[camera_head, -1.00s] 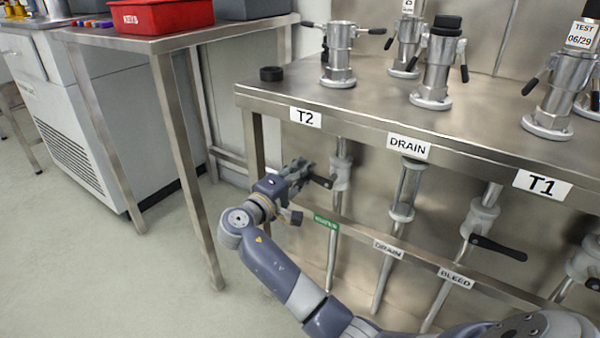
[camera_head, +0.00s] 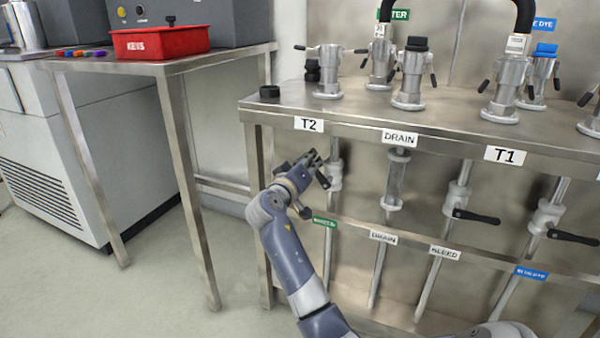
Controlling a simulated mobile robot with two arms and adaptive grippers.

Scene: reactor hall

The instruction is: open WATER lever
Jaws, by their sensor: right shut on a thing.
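The WATER lever (camera_head: 323,181) is a short black handle on the leftmost metal valve (camera_head: 335,176), under the bench edge marked T2. A green label (camera_head: 325,222), too small to read clearly, sits below it on the lower rail. My right gripper (camera_head: 316,161) is at this valve, shut on the black lever. The fingers hide part of the handle, and its exact angle is hard to tell. My left gripper is not in view.
Other pipes to the right carry black levers, one by the BLEED label (camera_head: 445,252). A steel bench (camera_head: 450,125) with metal fittings overhangs the valves. A side table (camera_head: 215,60) with a red KEYS box (camera_head: 160,42) stands left. Floor between is clear.

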